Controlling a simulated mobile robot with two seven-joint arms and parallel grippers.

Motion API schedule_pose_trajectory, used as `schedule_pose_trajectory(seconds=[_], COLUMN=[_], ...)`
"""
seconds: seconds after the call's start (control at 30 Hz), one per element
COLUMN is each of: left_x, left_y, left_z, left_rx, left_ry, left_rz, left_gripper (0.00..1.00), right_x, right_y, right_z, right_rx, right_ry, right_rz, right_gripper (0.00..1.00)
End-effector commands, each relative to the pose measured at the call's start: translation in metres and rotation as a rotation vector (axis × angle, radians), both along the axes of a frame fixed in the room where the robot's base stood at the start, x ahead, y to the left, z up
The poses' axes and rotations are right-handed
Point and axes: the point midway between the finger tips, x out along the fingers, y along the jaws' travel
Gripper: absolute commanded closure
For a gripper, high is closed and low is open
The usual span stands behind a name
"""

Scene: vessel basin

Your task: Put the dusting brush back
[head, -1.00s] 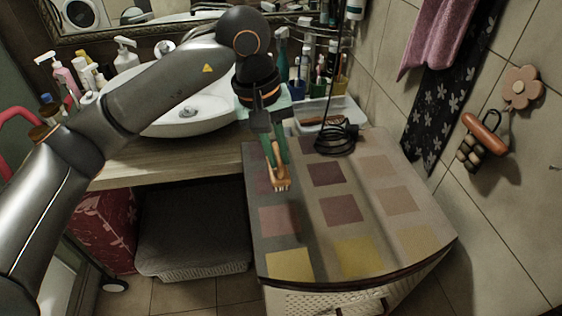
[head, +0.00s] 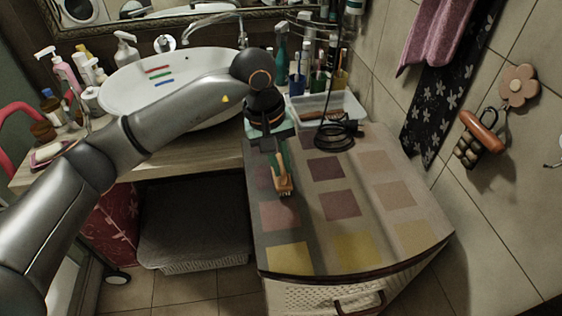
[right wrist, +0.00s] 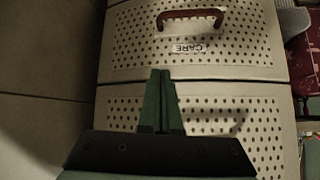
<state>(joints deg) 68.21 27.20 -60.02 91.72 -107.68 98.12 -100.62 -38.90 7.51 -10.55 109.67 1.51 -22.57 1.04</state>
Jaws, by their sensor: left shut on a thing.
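The dusting brush (head: 283,186), orange-brown with short pale bristles, is in my left gripper (head: 279,160) in the head view. The gripper is shut on it, fingers pointing down, above the left side of the patterned cabinet top (head: 400,225). The bristles point toward the front; I cannot tell whether they touch the top. A white tray (head: 352,107) at the back of the cabinet holds a brown comb or brush (head: 322,116). My right gripper (right wrist: 161,73) shows only in the right wrist view. Its green fingers are together and empty, before the perforated cabinet front (right wrist: 235,75).
A black coiled cable (head: 338,135) lies in front of the tray. Bottles and cups (head: 318,80) stand behind it. The white basin (head: 135,85) is at left, partly behind my arm. A wall hook holds an orange-handled item (head: 484,132). The cabinet top's front and right are clear.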

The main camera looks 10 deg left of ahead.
Motion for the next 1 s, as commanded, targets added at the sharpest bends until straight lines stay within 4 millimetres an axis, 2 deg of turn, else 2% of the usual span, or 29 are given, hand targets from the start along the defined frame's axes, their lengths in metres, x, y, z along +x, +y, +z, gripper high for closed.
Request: schedule_pose_trajectory(seconds=[0.03, 0.27, 0.53, 0.67, 1.0], left_x=[0.0, 0.0, 0.0, 0.0, -0.005], left_y=[0.0, 0.0, 0.0, 0.001, 0.013], left_z=[-0.001, 0.0, 0.001, 0.008, 0.078], left_rx=[0.0, 0.0, 0.0, -0.001, -0.001], left_ry=[0.0, 0.0, 0.0, -0.003, -0.005], left_rz=[0.0, 0.0, 0.0, 0.0, 0.002], left_gripper=[0.83, 0.57, 0.56, 0.56, 0.56], right_x=[0.0, 0.0, 0.0, 0.0, 0.0], right_y=[0.0, 0.0, 0.0, 0.0, 0.0], right_z=[-0.001, 0.0, 0.001, 0.004, -0.005], right_rx=[0.0, 0.0, 0.0, 0.0, 0.0], right_ry=[0.0, 0.0, 0.0, -0.001, -0.001], right_rz=[0.0, 0.0, 0.0, 0.0, 0.0], right_gripper=[1.0, 1.0, 1.0, 1.0, 1.0])
